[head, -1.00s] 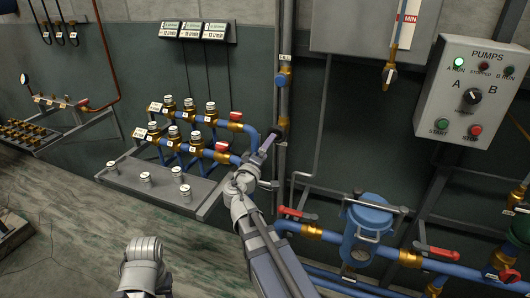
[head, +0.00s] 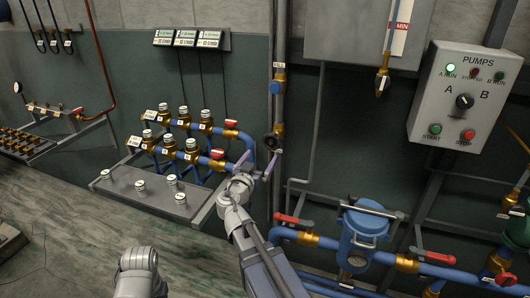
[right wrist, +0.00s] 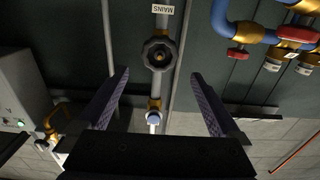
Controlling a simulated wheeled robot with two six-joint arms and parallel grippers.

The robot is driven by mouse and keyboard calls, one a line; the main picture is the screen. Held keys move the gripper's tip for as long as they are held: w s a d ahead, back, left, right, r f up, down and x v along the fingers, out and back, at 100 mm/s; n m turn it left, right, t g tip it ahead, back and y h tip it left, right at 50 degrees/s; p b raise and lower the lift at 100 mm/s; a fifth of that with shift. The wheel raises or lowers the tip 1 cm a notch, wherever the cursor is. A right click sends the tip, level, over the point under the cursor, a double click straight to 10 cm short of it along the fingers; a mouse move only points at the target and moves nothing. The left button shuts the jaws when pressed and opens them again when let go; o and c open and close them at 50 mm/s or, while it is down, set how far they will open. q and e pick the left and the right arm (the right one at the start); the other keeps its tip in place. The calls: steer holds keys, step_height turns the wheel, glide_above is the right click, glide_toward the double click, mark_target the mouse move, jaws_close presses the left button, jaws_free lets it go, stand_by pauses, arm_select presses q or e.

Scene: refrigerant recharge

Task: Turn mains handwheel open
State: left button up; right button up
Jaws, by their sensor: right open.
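The mains handwheel (head: 270,140) is a small dark round wheel on the vertical grey pipe. In the right wrist view the dark lobed handwheel (right wrist: 159,55) faces me with a brass hub, beside an upside-down MAINS label (right wrist: 164,10). My right gripper (head: 256,163) is open and empty, just below and in front of the wheel in the head view. In the wrist view its two fingers (right wrist: 160,82) stand wide apart, with the wheel between their lines but beyond the tips. The fingers do not appear to touch it. My left gripper is out of view.
Blue pipes with red-handled brass valves (head: 217,154) lie close to the left of the wheel. A blue strainer (head: 363,235) and more red-handled valves stand at lower right. The PUMPS control box (head: 468,97) is on the wall at right. Open floor lies at lower left.

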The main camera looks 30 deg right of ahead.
mark_target(271, 143)
steer(key=x, duration=0.9)
steer(key=shift+s+a, duration=0.1)
steer(key=shift+s, duration=0.05)
steer(key=c, duration=1.3)
steer(key=n, duration=0.4)
steer(key=shift+n, duration=0.4)
steer(key=n, duration=0.4)
steer(key=shift+n, duration=0.4)
steer(key=n, duration=0.4)
steer(key=shift+n, duration=0.4)
